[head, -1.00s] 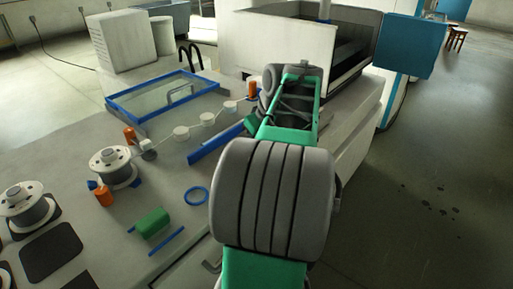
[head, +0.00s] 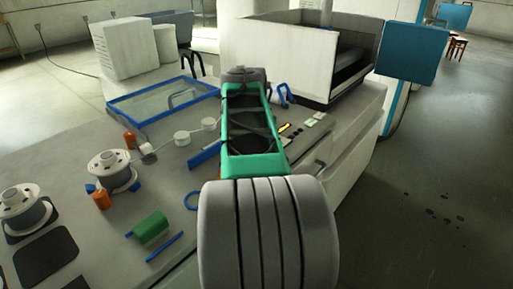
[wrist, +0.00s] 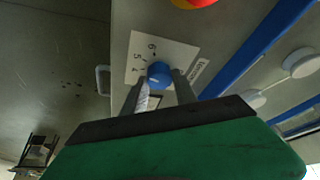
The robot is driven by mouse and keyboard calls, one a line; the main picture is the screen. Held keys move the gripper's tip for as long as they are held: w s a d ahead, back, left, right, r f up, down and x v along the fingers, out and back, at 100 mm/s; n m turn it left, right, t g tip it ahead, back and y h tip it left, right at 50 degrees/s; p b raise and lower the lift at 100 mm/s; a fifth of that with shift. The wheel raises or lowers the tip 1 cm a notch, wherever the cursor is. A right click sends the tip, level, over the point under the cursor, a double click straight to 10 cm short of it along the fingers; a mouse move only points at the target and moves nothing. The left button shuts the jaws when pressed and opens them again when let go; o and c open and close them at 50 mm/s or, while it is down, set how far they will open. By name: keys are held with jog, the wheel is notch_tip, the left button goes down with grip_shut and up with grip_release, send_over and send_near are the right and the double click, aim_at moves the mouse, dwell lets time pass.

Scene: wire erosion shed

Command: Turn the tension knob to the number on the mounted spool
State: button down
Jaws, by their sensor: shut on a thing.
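The blue tension knob (wrist: 159,72) stands on a pale dial plate (wrist: 139,50) with the numbers 4, 5 and 6 and a printed label beside it. My gripper (wrist: 158,84) is shut on the knob, one finger on each side. Which number the knob points to is too small to tell. In the head view my arm hides the knob and the gripper. A white wire spool (head: 112,172), from which a line of wire guides leads off, sits on the grey bench; I cannot read a number on it. A second spool (head: 25,207) sits at the left.
A red and yellow button (wrist: 195,3) is close beyond the dial plate. A blue bar (wrist: 258,45) runs to the right of it. A blue-framed glass tray (head: 165,97), a green block (head: 151,227) and an orange cylinder (head: 100,200) are on the bench.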

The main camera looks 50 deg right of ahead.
jog(key=shift+m, duration=0.4)
jog(key=c, duration=1)
grip_release()
jog(key=p+v, duration=0.1)
jog(key=v, duration=0.6)
jog(key=shift+a+r, duration=0.2)
jog(key=shift+r, duration=0.15)
